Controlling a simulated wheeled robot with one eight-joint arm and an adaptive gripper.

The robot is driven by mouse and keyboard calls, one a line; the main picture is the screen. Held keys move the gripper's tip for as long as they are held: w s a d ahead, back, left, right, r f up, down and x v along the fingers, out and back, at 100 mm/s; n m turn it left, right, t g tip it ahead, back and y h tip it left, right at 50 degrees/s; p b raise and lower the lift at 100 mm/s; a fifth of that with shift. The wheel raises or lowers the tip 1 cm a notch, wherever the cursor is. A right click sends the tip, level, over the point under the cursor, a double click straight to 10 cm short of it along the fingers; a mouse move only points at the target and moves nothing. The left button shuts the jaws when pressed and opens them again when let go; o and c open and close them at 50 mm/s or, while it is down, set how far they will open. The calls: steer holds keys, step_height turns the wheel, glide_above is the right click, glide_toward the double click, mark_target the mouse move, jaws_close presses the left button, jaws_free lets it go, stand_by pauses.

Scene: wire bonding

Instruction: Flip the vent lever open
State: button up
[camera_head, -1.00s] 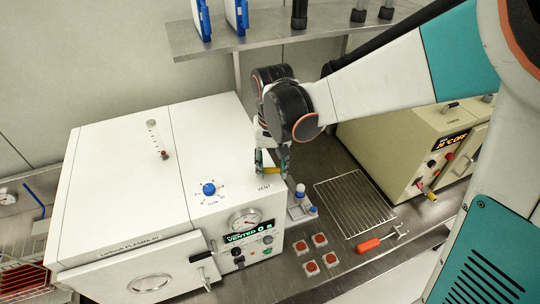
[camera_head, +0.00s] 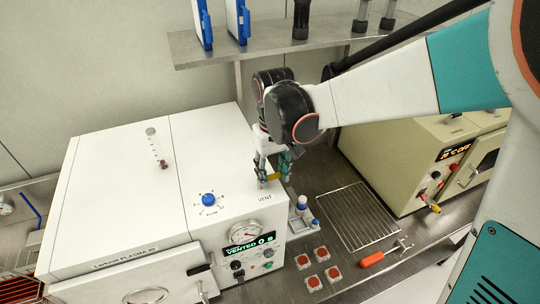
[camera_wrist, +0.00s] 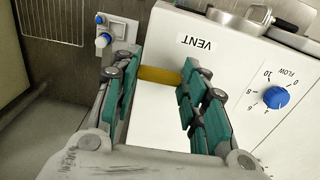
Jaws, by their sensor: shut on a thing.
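The yellow vent lever (camera_wrist: 160,75) lies on top of the white plasma cleaner (camera_head: 150,220), beside the printed VENT label (camera_wrist: 198,42). In the head view a small yellow part of the lever (camera_head: 273,178) shows at my fingertips. The green display (camera_head: 250,243) reads VENTED.
A blue flow knob (camera_head: 208,200) and a gauge (camera_head: 244,233) are near the lever. A wire rack (camera_head: 356,215), several red-centred white pieces (camera_head: 314,283), a red-handled tool (camera_head: 372,260) and a beige oven (camera_head: 420,165) stand to the right. A shelf (camera_head: 280,45) hangs behind.

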steer(key=o, duration=1.1)
steer(key=shift+c, duration=0.2)
